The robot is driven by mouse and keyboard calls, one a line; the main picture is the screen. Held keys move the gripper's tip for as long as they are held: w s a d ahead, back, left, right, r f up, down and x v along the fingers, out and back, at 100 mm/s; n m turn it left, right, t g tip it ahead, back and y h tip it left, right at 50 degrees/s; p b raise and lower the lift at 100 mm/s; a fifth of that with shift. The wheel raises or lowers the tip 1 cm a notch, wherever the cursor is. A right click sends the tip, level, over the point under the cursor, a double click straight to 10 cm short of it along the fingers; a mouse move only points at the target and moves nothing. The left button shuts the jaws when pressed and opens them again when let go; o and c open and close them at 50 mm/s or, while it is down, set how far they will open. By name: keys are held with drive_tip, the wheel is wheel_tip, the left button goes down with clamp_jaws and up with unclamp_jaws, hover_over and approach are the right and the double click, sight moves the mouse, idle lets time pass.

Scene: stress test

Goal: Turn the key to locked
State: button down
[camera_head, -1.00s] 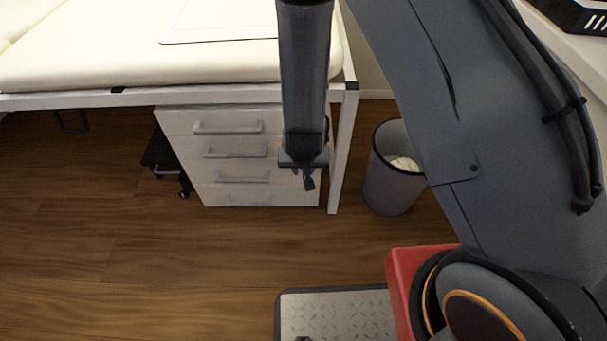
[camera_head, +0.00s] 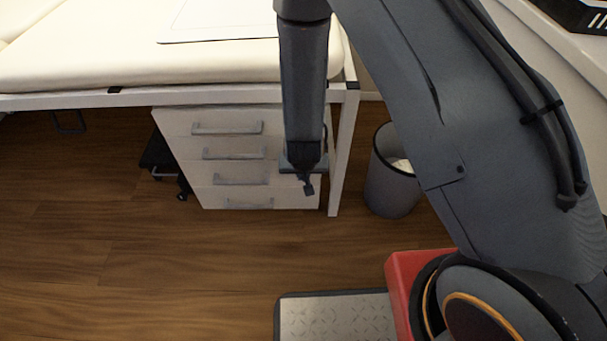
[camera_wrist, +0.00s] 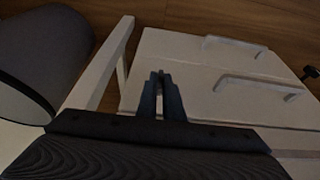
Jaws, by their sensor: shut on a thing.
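The white drawer cabinet (camera_head: 235,182) stands under the bed-like table, with several grey handles on its front. My gripper (camera_head: 307,188) hangs in front of the cabinet's right side. In the wrist view its two dark fingers (camera_wrist: 160,82) are close together against the cabinet front (camera_wrist: 195,95), beside the drawer handles. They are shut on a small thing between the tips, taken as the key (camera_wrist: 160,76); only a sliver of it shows. The lock and the key's angle are hidden by the fingers and cannot be read.
A white table leg (camera_head: 343,150) stands just right of the cabinet, with a grey waste bin (camera_head: 390,190) beyond it. The cream padded top (camera_head: 130,60) overhangs the cabinet. Open wooden floor (camera_head: 130,270) lies in front and to the left.

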drive_tip(key=shift+d+y+b, duration=0.15)
drive_tip(key=shift+y+b, duration=0.15)
drive_tip(key=shift+y, duration=0.1)
drive_tip(key=f+m+t+y+b, duration=0.1)
drive_tip(key=y, duration=0.4)
drive_tip(key=d+m+t+y+b, duration=0.1)
drive_tip(key=m+y+b, duration=0.1)
drive_tip(key=y, duration=0.3)
drive_tip(key=d+f+m+t+y+b, duration=0.1)
drive_tip(key=y+b, duration=0.1)
drive_tip(key=y, duration=0.3)
drive_tip(key=shift+d+f+y, duration=0.2)
drive_tip(key=shift+f+y, duration=0.1)
idle(0.4)
drive_tip(key=shift+m+b, duration=0.3)
drive_tip(key=shift+b, duration=0.05)
drive_tip(key=c, duration=1.9)
unclamp_jaws()
